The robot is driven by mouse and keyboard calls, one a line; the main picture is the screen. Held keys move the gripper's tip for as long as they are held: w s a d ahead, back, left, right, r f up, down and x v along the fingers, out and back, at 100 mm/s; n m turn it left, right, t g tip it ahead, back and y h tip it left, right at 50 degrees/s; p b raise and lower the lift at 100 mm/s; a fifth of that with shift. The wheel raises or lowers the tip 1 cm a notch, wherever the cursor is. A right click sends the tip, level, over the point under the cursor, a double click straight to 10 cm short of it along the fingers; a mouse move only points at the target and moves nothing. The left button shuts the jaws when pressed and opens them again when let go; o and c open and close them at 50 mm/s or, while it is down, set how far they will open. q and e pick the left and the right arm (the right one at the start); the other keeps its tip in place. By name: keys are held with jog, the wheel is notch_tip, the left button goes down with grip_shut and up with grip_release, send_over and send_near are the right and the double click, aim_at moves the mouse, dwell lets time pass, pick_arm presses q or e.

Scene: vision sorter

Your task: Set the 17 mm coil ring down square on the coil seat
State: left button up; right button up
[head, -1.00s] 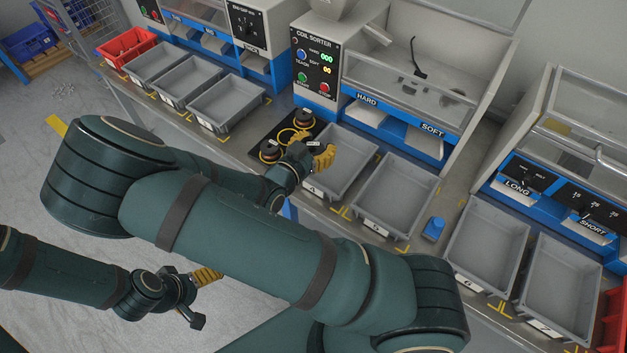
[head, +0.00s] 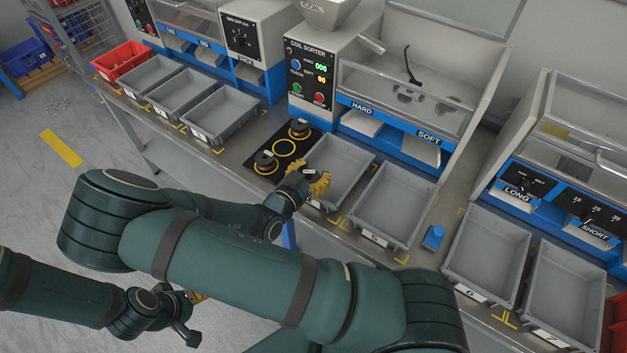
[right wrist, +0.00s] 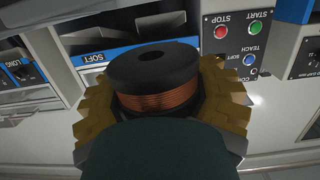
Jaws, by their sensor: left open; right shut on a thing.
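My right gripper (head: 309,184) is shut on a black spool with a copper winding, taken as the coil ring (right wrist: 158,102); its yellow fingers flank it in the right wrist view. In the head view the gripper is over the near-left edge of a grey bin, with a small white label at the held part. A black plate (head: 268,141) lies left of the gripper, with a yellow circle (head: 284,147), likely the coil seat, between two dark spools (head: 265,161) (head: 299,127). The circle looks empty. My left gripper (head: 197,296) is open, low and left, partly hidden by my right arm.
The grey bin (head: 362,160) under the right gripper stands beside the plate. The coil sorter (head: 311,70) stands behind the plate, and more grey bins line both sides. A small blue block (head: 433,237) sits on the bench to the right.

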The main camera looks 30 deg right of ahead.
aim_at(313, 180)
jog(key=shift+f, duration=1.45)
jog(key=shift+f+b, duration=0.2)
jog(key=shift+b, duration=0.15)
jog(key=o, duration=1.5)
